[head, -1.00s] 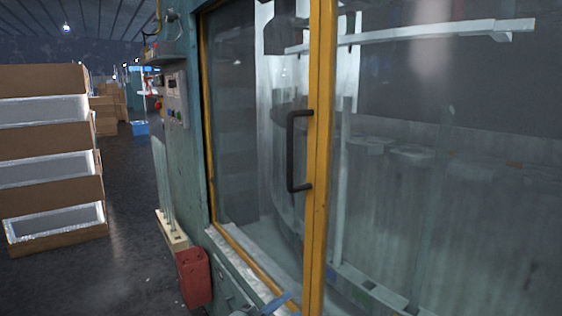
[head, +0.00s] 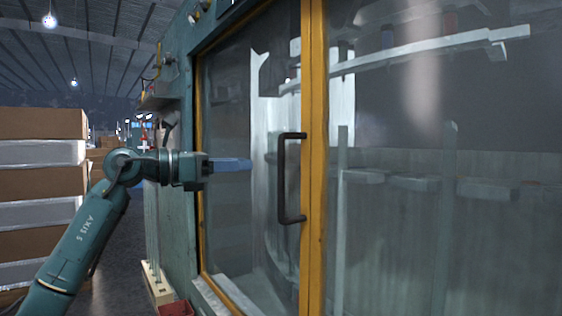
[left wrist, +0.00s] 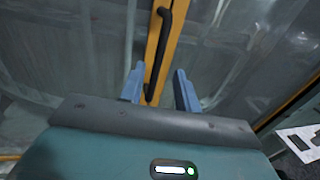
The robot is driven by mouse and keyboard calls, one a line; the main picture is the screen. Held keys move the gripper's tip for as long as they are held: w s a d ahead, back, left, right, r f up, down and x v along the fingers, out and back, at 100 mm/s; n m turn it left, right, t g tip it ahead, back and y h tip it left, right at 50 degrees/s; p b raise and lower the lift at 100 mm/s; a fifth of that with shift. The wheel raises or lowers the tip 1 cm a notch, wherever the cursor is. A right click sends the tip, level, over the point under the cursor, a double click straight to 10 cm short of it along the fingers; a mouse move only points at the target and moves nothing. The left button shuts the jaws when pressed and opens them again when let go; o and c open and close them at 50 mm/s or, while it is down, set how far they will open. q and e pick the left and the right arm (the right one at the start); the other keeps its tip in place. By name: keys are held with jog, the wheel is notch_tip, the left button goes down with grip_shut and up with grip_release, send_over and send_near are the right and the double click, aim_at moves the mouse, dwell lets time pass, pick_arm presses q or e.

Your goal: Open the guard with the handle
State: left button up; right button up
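The guard is a glass panel in a yellow frame (head: 313,150) and appears shut. A dark, upright bar handle (head: 282,180) is on its right side, and it also shows in the left wrist view (left wrist: 163,45). In the head view my left gripper (head: 240,164) is in front of the glass, left of the handle, and its blue fingers point right. In the left wrist view my left gripper (left wrist: 159,75) is open. The handle's lower end lies in the picture between its fingertips; I cannot tell the depth gap. My right gripper is in neither current view.
A stack of brown and white boxes (head: 40,185) stands at the left. A control box (head: 168,100) is on the machine's side, partly behind my arm. A red bin (head: 176,309) and a wooden stand with upright tubes (head: 157,285) are on the floor beside the machine.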

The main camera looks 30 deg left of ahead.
pick_arm(q)
jog(key=p+x, duration=0.2)
jog(key=x, duration=0.7)
jog(key=shift+w+d, duration=0.2)
jog(key=shift+w, duration=0.1)
grip_shut()
